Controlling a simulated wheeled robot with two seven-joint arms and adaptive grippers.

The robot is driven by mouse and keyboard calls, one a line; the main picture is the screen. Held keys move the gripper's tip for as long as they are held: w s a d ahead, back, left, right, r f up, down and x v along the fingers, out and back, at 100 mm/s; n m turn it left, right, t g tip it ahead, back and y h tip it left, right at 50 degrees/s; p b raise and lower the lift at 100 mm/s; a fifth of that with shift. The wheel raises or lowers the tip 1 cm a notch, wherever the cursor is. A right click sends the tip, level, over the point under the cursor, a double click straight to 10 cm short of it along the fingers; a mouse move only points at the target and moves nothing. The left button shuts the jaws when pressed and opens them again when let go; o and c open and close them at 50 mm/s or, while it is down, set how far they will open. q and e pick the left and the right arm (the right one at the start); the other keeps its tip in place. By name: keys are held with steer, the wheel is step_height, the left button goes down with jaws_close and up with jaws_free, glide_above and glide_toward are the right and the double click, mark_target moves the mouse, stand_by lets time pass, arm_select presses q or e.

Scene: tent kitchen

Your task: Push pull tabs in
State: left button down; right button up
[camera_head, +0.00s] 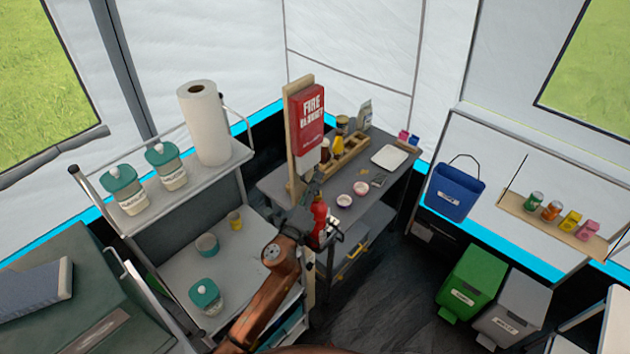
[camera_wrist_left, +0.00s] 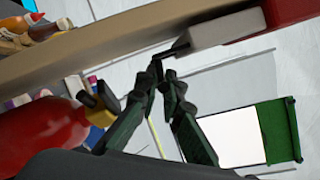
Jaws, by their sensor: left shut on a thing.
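The red fire blanket case (camera_head: 309,112) is mounted on an upright wooden board (camera_head: 290,140) at the edge of the grey table. Pale pull tabs (camera_head: 308,160) hang below the case; I cannot count them. My left gripper (camera_head: 313,178) is just below them. In the left wrist view, a pale tab piece (camera_wrist_left: 225,30) comes out of the red case (camera_wrist_left: 290,12) and ends in a dark tip. The fingertips of my left gripper (camera_wrist_left: 167,68) are closed at that dark tip. My right gripper is not in view.
A red fire extinguisher (camera_head: 319,220) stands close beside my left arm; it also shows in the left wrist view (camera_wrist_left: 40,135). A wooden condiment rack (camera_head: 347,150), a white tray (camera_head: 389,157) and small bowls lie on the table. A shelf cart (camera_head: 150,215) stands at left.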

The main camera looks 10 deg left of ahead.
mark_target(315, 163)
arm_select(q)
step_height(315, 163, up, 8)
steer(key=p, duration=0.6)
steer(key=c, duration=2.2)
jaws_free()
steer(key=shift+o, duration=0.6)
steer(key=shift+f, duration=0.15)
steer(key=v, duration=1.2)
